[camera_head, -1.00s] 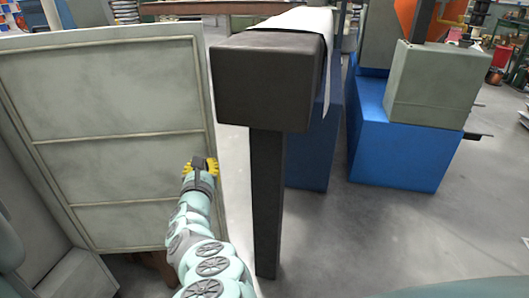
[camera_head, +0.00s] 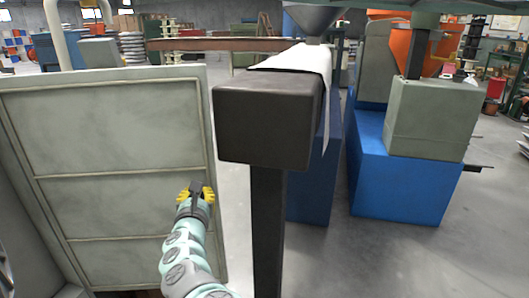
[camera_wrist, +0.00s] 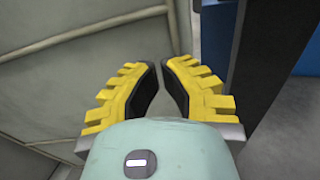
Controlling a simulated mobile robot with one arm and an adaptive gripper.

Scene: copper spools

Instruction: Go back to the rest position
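My gripper (camera_head: 196,190) has yellow ridged fingers and sits at the end of my pale teal arm, in front of the grey panelled cabinet face. In the wrist view my gripper (camera_wrist: 160,66) points away from the camera, with a visible gap between the black pads. The gap narrows towards the tips and nothing shows between them.
The grey panelled cabinet (camera_head: 110,130) stands at the left. A dark beam (camera_head: 265,125) on a post stands just right of my gripper, with white sheet material on top. Blue machine bases (camera_head: 400,175) stand farther right. Grey floor (camera_head: 370,260) is open at the lower right.

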